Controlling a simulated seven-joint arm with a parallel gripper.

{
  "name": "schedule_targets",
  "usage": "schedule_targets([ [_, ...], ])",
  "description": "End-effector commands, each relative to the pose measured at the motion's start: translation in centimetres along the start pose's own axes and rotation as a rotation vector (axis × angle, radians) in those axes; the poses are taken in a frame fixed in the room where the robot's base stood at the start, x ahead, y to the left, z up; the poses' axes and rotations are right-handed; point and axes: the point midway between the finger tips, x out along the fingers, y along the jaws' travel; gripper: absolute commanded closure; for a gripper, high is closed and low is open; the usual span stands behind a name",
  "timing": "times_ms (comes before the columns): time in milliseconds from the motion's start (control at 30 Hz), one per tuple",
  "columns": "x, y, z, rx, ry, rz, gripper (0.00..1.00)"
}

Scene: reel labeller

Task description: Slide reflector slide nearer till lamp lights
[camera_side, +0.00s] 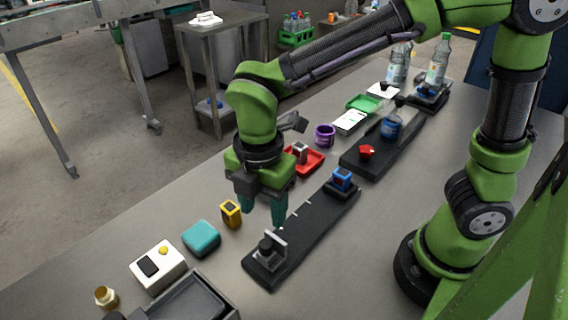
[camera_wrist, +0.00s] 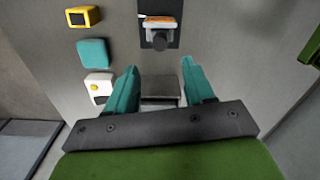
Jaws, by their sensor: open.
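The reflector slide (camera_side: 272,246), a grey upright plate with a dark knob, sits at the near end of a black rail (camera_side: 310,228). In the wrist view the slide (camera_wrist: 160,27) shows an orange-and-white face and a round dark knob, ahead of my fingertips. A blue sensor block (camera_side: 342,179) stands at the rail's far end. My gripper (camera_side: 263,212) is open and empty, its teal fingers pointing down above the table by the slide. In the wrist view my gripper (camera_wrist: 159,66) has clear space between its fingers. I cannot make out a lit lamp on the sensor.
Left of the rail are a yellow device (camera_side: 231,214), a teal box (camera_side: 201,238), and a white box (camera_side: 158,265) with a yellow dome. A dark tray (camera_side: 190,300) lies in front. A red tray (camera_side: 305,162) and second black rail (camera_side: 365,160) stand behind.

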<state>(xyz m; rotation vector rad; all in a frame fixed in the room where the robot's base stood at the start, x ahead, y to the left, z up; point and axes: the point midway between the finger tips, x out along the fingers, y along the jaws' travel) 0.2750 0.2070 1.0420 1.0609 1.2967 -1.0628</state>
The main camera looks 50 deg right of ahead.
Motion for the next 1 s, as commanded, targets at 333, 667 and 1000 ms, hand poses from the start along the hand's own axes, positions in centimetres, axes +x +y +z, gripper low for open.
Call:
schedule_targets([
  [333, 7.2, -0.1, 0.0, 0.002, -0.001, -0.004, 0.47],
  [667, 9.6, 0.0, 0.0, 0.002, 0.000, 0.001, 0.47],
  [1000, 9.6, 0.0, 0.0, 0.002, 0.001, 0.001, 0.64],
])
